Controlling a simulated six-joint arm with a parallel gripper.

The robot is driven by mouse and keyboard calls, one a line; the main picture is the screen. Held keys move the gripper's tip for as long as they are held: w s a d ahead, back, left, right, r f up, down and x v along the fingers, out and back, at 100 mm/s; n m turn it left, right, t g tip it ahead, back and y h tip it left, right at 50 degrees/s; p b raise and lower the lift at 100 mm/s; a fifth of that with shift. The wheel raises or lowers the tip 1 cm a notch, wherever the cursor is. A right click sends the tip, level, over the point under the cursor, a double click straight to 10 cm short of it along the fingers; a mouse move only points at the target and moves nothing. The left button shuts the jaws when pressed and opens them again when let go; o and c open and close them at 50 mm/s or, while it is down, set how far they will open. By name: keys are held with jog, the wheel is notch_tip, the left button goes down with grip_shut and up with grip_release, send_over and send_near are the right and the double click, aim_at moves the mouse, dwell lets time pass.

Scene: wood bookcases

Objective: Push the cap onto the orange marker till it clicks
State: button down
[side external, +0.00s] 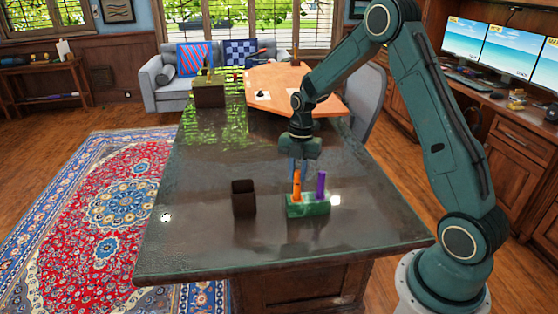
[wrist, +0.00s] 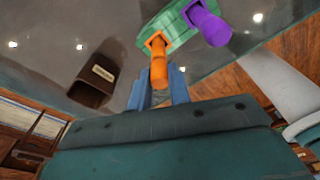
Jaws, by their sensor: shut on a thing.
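The orange marker (side external: 297,187) stands upright in a small green holder (side external: 309,211) on the dark tabletop. It also shows in the wrist view (wrist: 158,58). My gripper (side external: 298,168) points down over the holder, its blue fingers on either side of the marker's upper end. In the wrist view my gripper (wrist: 159,75) is shut on that orange end. I cannot tell where a cap ends and the marker's body begins, or whether there is a gap between them. The fingers partly hide the upper end.
A purple marker (side external: 321,184) stands in the same holder, just right of the orange one. A dark open box (side external: 243,198) stands on the table to the left. The table around them is clear. A brown box (side external: 209,95) sits at the far end.

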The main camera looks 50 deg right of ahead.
jog(key=shift+f, duration=0.45)
dwell(0.4)
jog(key=c, duration=0.7)
grip_release()
jog(key=shift+c, duration=0.2)
jog(key=shift+r, duration=0.15)
jog(key=shift+r, duration=3.35)
jog(key=shift+r, duration=0.1)
